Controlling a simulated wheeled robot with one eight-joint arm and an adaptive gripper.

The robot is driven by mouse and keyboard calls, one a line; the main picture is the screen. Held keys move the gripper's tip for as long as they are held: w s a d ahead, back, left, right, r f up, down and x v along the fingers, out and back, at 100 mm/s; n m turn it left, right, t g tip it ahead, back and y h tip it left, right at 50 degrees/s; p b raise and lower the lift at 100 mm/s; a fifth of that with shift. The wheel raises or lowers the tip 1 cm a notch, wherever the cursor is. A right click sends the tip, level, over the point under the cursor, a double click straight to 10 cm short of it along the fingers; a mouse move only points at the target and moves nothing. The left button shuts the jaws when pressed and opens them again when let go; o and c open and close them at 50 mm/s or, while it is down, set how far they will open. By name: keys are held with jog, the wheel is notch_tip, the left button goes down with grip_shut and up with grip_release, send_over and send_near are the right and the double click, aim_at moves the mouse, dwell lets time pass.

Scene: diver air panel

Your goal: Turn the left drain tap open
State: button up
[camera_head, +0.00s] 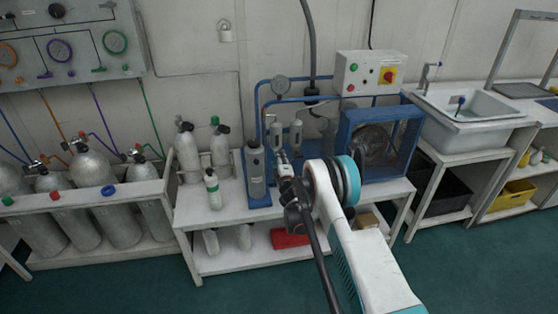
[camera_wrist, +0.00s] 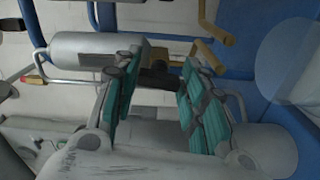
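My gripper (camera_head: 282,162) is in front of the blue compressor frame (camera_head: 263,95), close to the two small grey filter cylinders (camera_head: 276,134). In the wrist view my gripper (camera_wrist: 160,85) has its two teal-padded fingers apart. A short dark fitting (camera_wrist: 160,78) shows in or just behind the gap. I cannot tell whether the fingers touch it. A grey cylinder (camera_wrist: 85,50) lies left of the fingers, and brass-coloured pipework (camera_wrist: 215,50) shows at their upper right. I cannot clearly single out the left drain tap; in the head view my gripper and arm cover the area below the cylinders.
A dark grey cylinder (camera_head: 255,172) stands left of my gripper on the white bench (camera_head: 235,212). The blue-framed fan unit (camera_head: 375,145) and the control box (camera_head: 370,73) are at the right.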

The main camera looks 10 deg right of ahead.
jog(key=shift+o, duration=0.7)
jog(key=s, duration=0.7)
jog(key=shift+s, duration=0.25)
